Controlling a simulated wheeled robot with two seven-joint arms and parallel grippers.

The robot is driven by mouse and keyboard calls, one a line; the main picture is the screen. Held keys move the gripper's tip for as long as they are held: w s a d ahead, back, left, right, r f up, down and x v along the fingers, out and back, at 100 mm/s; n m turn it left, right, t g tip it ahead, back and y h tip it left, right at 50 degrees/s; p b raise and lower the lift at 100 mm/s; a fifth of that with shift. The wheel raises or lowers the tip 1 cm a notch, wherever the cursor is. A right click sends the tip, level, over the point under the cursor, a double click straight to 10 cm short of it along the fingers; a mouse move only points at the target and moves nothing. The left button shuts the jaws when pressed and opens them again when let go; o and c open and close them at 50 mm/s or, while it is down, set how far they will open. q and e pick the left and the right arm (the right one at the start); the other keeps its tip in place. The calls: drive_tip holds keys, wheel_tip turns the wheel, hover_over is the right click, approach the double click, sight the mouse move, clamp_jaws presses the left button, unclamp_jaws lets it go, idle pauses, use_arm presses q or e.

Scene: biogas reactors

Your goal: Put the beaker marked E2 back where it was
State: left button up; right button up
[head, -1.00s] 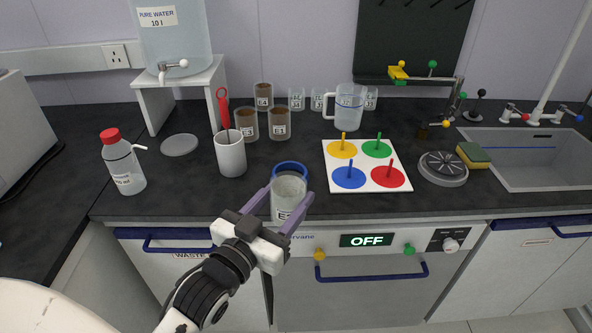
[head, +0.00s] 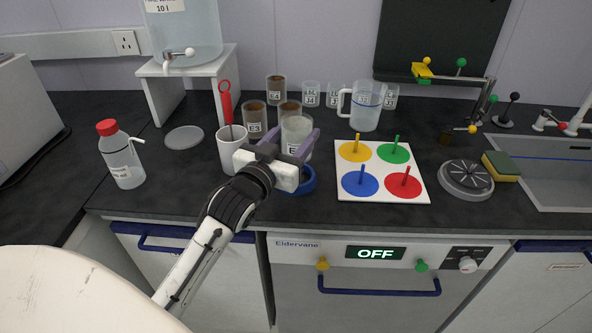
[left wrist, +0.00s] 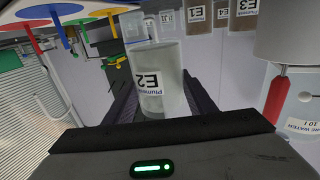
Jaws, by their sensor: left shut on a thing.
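The beaker marked E2 (head: 296,130) is clear with greyish contents; its label shows in the left wrist view (left wrist: 158,82). My left gripper (head: 290,146) is shut around it and holds it over the counter, in front of the brown-filled beaker E1 (head: 290,107). E1 is partly hidden behind it in the head view and shows in the left wrist view (left wrist: 199,17). Beaker E3 (head: 254,118) stands just left of E1, and E4 (head: 276,89) stands farther back. A blue ring (head: 309,182) lies on the counter, partly hidden by my gripper. My right gripper is out of view.
A white mug (head: 231,152) with a red-handled tool stands close left of my gripper. A clear jug (head: 367,106) and a white board with coloured discs (head: 380,199) are to the right. Several clear beakers stand at the back. A wash bottle (head: 121,160) is far left.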

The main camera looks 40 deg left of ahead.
use_arm(q)
wheel_tip(320, 180, down, 7)
drive_tip(key=shift+s+r, duration=0.1)
drive_tip(key=shift+r, duration=0.05)
drive_tip(key=shift+s+d+f, duration=0.1)
drive_tip(key=shift+f, duration=0.35)
drive_tip(key=shift+c, duration=1.1)
drive_tip(key=o, duration=1.2)
drive_tip(key=shift+f, duration=0.1)
drive_tip(key=shift+o, duration=1)
drive_tip(key=shift+w, duration=0.2)
drive_tip(key=shift+r, duration=0.2)
